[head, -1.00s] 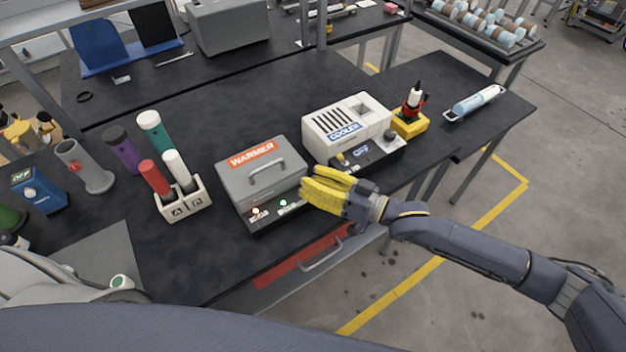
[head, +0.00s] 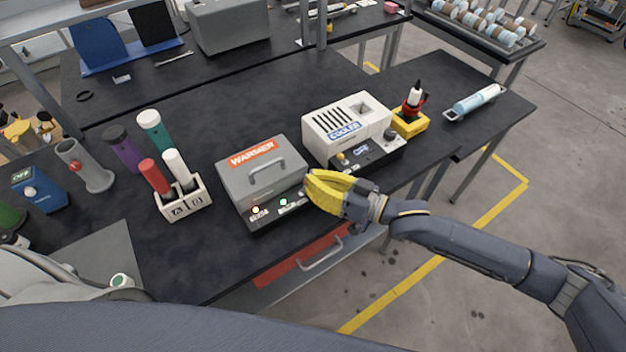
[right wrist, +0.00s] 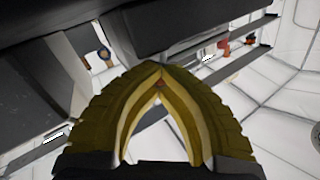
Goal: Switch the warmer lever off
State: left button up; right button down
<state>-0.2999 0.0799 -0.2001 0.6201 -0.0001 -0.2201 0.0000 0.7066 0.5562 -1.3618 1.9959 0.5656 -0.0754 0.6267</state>
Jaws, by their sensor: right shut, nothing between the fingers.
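The grey warmer (head: 262,175) with its orange WARMER label stands on the dark bench in the head view. The warmer lever cannot be made out; my right gripper covers the right end of the panel. My yellow right gripper (head: 308,188) is at that right front corner, shut and empty. In the right wrist view its fingertips (right wrist: 161,72) meet, close to dark panel edges. Whether they touch the panel I cannot tell. My left gripper is not seen.
The white cooler (head: 346,125) stands right of the warmer, behind my right gripper. A holder (head: 184,205) with a red and a white tube stands to the left. A red drawer front (head: 300,262) with a handle is below the bench edge. Bench behind the warmer is clear.

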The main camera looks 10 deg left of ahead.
jog(key=shift+s+a+r+n+h, duration=0.1)
jog(key=shift+a+r+n+h, duration=0.1)
jog(key=shift+r+n, duration=0.2)
jog(key=shift+s+a+r+n+h, duration=0.1)
jog(key=shift+a+r+n+h, duration=0.15)
jog(key=shift+n, duration=0.25)
jog(key=shift+s+a+r+n+h, duration=0.1)
jog(key=shift+s+a+n+h, duration=0.15)
jog(key=shift+n, duration=0.3)
jog(key=shift+s+a+r+n+h, duration=0.15)
jog(key=shift+n+h, duration=0.15)
jog(key=shift+n, duration=0.25)
jog(key=shift+s+a+n+t+h, duration=0.25)
jog(key=shift+s+n+t+h, duration=0.15)
jog(key=shift+n+h, duration=0.35)
jog(key=shift+s+a+f+n+t+h, duration=0.15)
jog(key=shift+s+a+n+h, duration=0.15)
jog(key=shift+n, duration=0.25)
jog(key=shift+s+a+f+n+t+h, duration=0.1)
jog(key=shift+a+n+t+h, duration=0.05)
jog(key=shift+n+h, duration=0.3)
jog(key=c, duration=2.1)
grip_release()
jog(key=shift+s, duration=0.1)
jog(key=shift+c, duration=0.2)
